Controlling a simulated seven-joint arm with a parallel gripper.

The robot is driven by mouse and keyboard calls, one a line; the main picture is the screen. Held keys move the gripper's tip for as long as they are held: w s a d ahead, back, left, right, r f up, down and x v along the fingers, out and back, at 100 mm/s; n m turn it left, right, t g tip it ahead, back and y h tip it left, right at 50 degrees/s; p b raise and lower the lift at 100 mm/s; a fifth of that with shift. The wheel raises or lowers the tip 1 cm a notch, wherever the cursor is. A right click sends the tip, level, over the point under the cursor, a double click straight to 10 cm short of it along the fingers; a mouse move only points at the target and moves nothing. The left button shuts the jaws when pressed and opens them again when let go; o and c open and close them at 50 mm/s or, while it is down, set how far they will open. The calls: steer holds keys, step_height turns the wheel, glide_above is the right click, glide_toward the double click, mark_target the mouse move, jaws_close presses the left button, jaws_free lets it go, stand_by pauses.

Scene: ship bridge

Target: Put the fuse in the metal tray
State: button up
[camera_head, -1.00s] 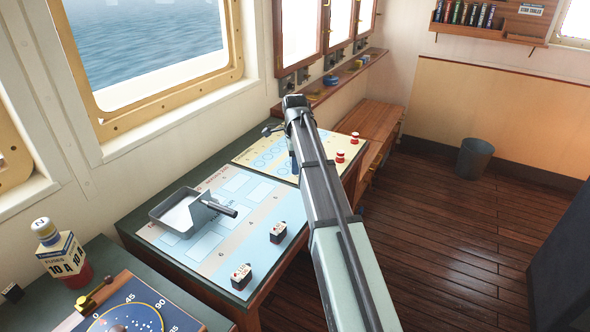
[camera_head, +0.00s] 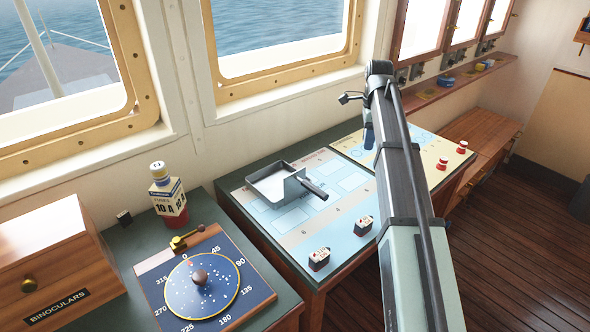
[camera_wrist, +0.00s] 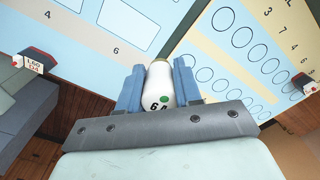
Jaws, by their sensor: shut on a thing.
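My gripper (camera_wrist: 160,90) is shut on a white fuse (camera_wrist: 158,72) with a green dot and the marking "6 A", between its two blue fingers in the wrist view. In the head view my gripper (camera_head: 369,137) is over the back part of the chart table, right of the metal tray; the arm mostly hides the fuse there. The metal tray (camera_head: 263,193) is grey, shallow and rectangular, and lies on the blue chart. A dark cylindrical piece (camera_head: 313,188) sticks out at its right front corner.
Small black-and-white blocks (camera_head: 319,258) stand along the table's front edge. Red-and-white pieces (camera_head: 442,163) stand on the yellow chart (camera_head: 423,160). The chart between tray and gripper looks clear.

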steer(key=s+a+n, duration=0.2)
steer(key=s+a, duration=0.1)
steer(key=a, duration=1.2)
steer(key=m, duration=0.4)
glide_above(279, 187)
steer(key=shift+f, duration=4.8)
steer(key=shift+f, duration=0.1)
steer(key=o, duration=1)
step_height(279, 187, up, 12)
steer(key=shift+r, duration=0.15)
